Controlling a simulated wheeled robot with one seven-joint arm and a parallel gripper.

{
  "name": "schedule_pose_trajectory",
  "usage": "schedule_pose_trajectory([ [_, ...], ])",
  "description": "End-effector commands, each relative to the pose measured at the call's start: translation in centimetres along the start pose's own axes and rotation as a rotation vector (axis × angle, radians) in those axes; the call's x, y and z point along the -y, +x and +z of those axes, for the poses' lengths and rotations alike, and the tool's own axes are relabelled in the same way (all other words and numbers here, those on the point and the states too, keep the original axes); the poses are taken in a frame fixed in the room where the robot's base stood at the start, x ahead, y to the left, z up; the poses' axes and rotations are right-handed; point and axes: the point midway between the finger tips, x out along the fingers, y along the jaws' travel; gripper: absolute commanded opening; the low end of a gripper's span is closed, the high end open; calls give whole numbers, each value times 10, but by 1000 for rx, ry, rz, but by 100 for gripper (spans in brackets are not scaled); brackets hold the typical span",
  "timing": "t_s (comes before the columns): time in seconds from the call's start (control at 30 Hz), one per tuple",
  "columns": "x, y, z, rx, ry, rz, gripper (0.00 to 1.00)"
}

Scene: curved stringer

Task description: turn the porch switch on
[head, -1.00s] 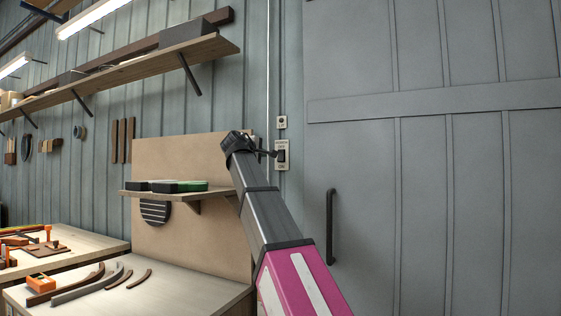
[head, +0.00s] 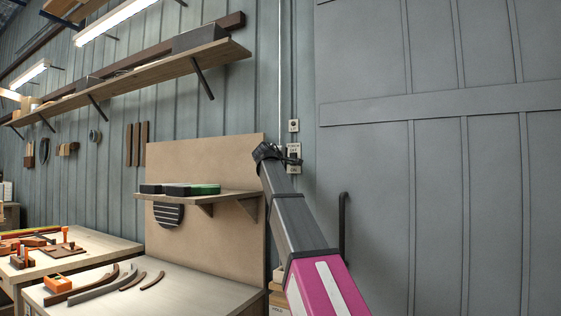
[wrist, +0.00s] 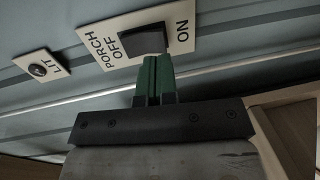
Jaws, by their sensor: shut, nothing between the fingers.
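The porch switch is a pale plate (wrist: 112,50) on the wall with a dark rocker (wrist: 143,40). Its print reads PORCH and OFF on the left and ON on the right in the wrist view. My gripper (wrist: 155,62) is shut and empty, its green fingertips at the rocker's lower edge. I cannot tell whether they touch it, nor which way the rocker is tipped. In the head view my gripper (head: 293,160) partly covers the switch plate (head: 295,147). A small plate marked LIT (wrist: 58,67) has a round lamp (wrist: 38,70) that looks dark.
A tan panel (head: 210,155) with a shelf (head: 230,198) stands left of the switch. A workbench (head: 190,292) with curved wooden pieces is below it. A large grey door (head: 460,200) with a dark handle (head: 343,225) is to the right.

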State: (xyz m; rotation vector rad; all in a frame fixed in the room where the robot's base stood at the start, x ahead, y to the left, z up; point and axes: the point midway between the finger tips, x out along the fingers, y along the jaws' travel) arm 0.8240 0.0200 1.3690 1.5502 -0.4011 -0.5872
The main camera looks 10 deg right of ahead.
Motion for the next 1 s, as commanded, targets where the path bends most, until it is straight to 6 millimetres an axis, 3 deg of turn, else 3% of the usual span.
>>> schedule_pose_trajectory([
  [0.1, 0, 18, -1, 1, -1, 0, 0],
  [0.3, 0, 30, 0, 0, 0, 0, 0],
  [1.0, 1, 37, 0, 0, 0, 0, 0],
])
